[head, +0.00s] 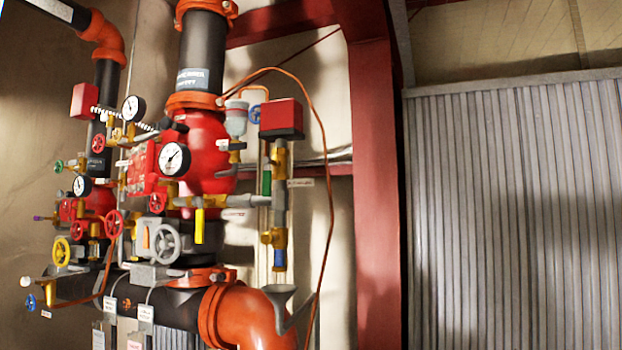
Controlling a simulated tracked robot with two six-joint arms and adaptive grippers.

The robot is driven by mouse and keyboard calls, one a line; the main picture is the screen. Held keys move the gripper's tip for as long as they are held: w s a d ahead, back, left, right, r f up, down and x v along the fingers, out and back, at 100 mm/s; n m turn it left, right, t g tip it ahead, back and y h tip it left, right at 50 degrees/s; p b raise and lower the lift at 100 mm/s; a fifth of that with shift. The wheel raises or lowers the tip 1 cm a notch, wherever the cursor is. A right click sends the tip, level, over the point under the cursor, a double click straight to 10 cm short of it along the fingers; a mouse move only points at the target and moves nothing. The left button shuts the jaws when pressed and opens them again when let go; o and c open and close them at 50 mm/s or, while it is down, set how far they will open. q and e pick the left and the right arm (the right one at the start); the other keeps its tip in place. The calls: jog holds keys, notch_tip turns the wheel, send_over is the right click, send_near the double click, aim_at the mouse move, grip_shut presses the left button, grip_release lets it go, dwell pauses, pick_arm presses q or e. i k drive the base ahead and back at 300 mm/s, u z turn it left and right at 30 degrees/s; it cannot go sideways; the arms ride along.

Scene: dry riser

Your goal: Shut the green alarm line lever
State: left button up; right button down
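The green lever (266,182) is a short green handle on the thin vertical alarm line, below the red box (281,117) on the right side of the valve set. It looks upright, along the pipe. Its pivot is too small to make out. A white label (300,183) sits to its right. Neither of my grippers is in view.
A yellow lever (199,226) hangs down left of the green one, and a blue handle (279,258) sits lower on the same line. A looping copper-coloured tube (327,170) passes to the right. A grey funnel (284,300) is below. A red steel column (375,180) stands further right.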

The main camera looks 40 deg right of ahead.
aim_at(267, 174)
jog(key=z, duration=0.9)
jog(key=i, duration=0.95)
jog(key=z, duration=0.3)
jog(key=k, duration=0.95)
jog(key=z, duration=0.25)
